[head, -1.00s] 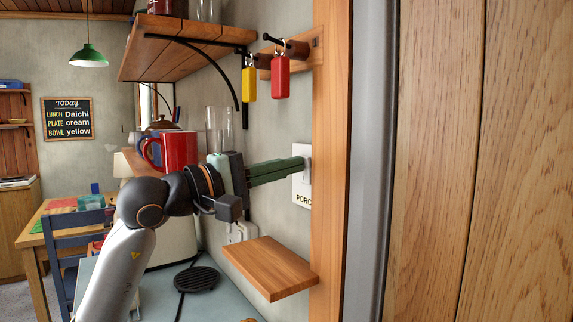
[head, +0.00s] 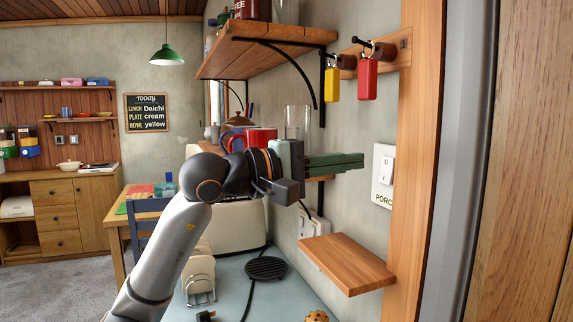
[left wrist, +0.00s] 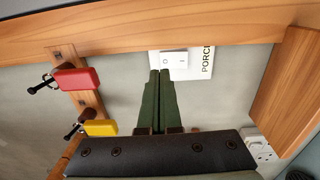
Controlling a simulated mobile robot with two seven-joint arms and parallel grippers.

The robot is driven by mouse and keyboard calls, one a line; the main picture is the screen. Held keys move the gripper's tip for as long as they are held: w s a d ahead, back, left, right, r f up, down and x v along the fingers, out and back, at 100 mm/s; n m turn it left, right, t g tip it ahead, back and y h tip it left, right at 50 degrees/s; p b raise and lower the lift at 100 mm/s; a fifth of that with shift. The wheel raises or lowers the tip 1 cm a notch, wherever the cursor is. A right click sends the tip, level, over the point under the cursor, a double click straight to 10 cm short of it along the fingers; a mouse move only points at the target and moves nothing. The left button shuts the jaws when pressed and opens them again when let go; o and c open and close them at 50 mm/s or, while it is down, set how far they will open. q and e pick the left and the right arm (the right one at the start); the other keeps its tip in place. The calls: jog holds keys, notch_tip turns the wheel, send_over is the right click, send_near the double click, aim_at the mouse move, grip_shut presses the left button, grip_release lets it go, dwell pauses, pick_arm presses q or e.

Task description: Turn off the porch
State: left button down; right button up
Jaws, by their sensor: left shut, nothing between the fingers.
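The porch switch (head: 387,168) is a white rocker on a white wall plate (head: 381,195) beside the wooden door post; the head view shows only part of its label, "PORC". In the left wrist view the rocker (left wrist: 173,59) lies just beyond my fingertips, with a small round mark on it. I cannot tell for sure which way it is tipped. My left gripper (head: 362,160) is shut and empty; its green fingers point at the plate, with a small gap between. Its fingertips also show in the left wrist view (left wrist: 159,73). My right gripper is not in view.
A small wooden shelf (head: 345,262) juts out below the switch. Yellow (head: 332,85) and red (head: 367,80) key tags hang above. A glass (head: 298,122) and a red mug (head: 262,136) stand behind my gripper. A socket (head: 312,225) is on the wall.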

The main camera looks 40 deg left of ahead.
pick_arm(q)
jog(key=r+b+v, duration=0.1)
jog(key=b+v, duration=0.2)
jog(key=v, duration=0.6)
jog(key=shift+r, duration=0.2)
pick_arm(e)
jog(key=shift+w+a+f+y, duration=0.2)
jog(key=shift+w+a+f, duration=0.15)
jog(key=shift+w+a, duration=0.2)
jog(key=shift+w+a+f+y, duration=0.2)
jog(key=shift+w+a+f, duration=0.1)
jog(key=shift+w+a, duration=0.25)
pick_arm(q)
jog(key=shift+a, duration=0.1)
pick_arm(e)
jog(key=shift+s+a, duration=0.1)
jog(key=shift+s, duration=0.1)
